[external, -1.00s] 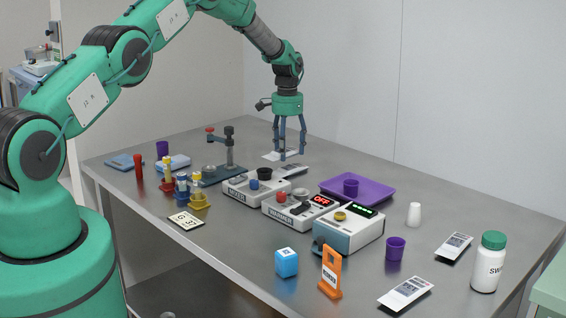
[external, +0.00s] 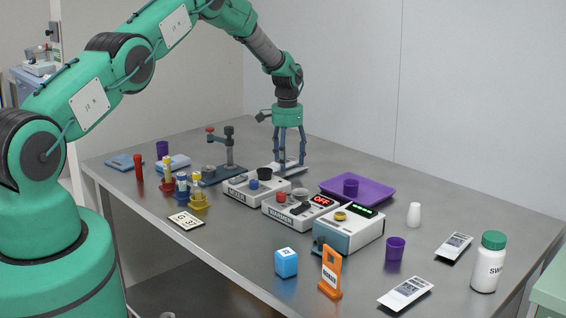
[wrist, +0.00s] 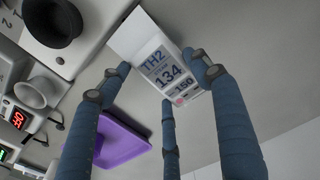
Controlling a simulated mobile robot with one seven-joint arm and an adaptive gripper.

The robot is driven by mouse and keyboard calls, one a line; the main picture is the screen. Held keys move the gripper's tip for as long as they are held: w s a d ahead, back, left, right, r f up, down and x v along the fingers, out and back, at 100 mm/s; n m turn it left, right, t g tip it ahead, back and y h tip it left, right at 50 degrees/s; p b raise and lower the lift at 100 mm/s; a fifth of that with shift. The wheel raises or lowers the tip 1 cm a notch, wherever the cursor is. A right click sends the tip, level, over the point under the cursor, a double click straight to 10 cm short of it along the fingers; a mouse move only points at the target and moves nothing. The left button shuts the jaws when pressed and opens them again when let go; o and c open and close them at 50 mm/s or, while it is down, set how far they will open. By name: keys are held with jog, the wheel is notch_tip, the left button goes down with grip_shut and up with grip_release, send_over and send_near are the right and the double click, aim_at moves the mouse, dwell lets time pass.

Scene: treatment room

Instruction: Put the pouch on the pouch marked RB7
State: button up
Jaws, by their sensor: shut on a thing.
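My gripper (external: 289,163) is low over the far middle of the table, behind the mixer. In the wrist view its fingers (wrist: 160,88) are closed around a white pouch (wrist: 172,72) with a blue-grey label reading TH2, 134 and 150. In the external view this pouch (external: 291,170) shows as a thin pale strip at the fingertips; I cannot tell whether it touches the table. Two other white pouches lie flat: one beside the white bottle (external: 454,246), one at the front edge (external: 405,293). Their markings are too small to read, so I cannot tell which is RB7.
An orange stand (external: 330,277), blue cube (external: 286,262) and white bottle (external: 488,270) are nearer.

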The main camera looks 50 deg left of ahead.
aim_at(287, 162)
jog(key=shift+f, duration=0.4)
jog(key=o, duration=1)
jog(key=shift+r, duration=0.1)
notch_tip(287, 162, up, 13)
dwell(0.8)
